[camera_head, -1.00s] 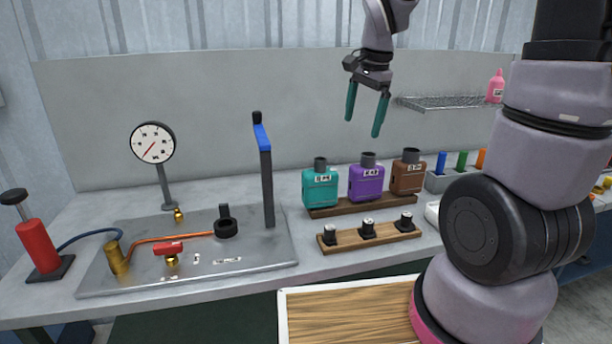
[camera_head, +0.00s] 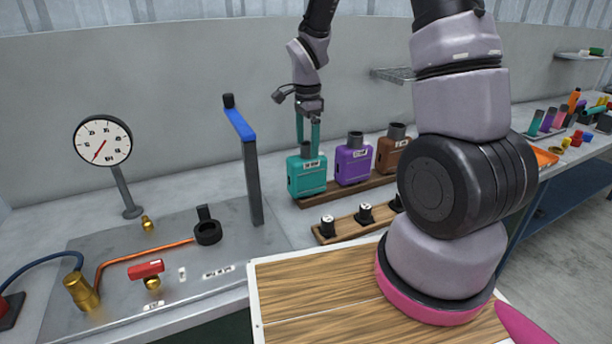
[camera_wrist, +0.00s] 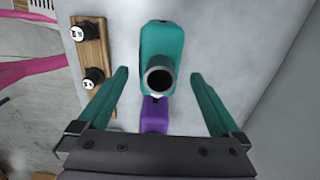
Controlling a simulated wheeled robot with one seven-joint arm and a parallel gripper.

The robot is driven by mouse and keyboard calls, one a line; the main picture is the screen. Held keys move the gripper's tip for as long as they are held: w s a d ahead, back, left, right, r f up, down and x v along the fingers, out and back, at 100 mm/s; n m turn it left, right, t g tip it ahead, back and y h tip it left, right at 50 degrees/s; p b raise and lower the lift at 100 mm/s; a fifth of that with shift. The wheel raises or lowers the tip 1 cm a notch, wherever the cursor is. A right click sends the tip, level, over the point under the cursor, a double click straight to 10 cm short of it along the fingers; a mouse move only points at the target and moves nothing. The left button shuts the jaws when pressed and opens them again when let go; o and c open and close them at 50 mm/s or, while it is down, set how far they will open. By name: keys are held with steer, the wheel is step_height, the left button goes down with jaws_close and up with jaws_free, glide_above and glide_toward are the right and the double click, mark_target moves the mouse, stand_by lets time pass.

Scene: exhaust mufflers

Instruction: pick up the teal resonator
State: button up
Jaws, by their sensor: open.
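The teal resonator (camera_head: 307,177) is a boxy body with a dark round neck on top. It stands upright at the left end of a wooden rack (camera_head: 345,188). My gripper (camera_head: 308,138) has teal fingers and is above and around its neck in the head view. In the wrist view the teal resonator (camera_wrist: 157,45) lies between the two spread fingers of my gripper (camera_wrist: 158,78), with clear gaps on both sides. The gripper is open and holds nothing. Whether a finger touches the resonator in the head view I cannot tell.
A purple resonator (camera_head: 353,161) stands right beside the teal one, and a brown one (camera_head: 390,153) beyond it. A front wooden strip (camera_head: 350,226) carries black knobs. A blue-topped lever post (camera_head: 246,155) rises at the left, near a dial gauge (camera_head: 103,142).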

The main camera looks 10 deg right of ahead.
mark_target(307, 156)
step_height(307, 156, down, 5)
steer(key=shift+r, duration=0.1)
steer(key=c, duration=1.2)
steer(key=shift+r, duration=0.15)
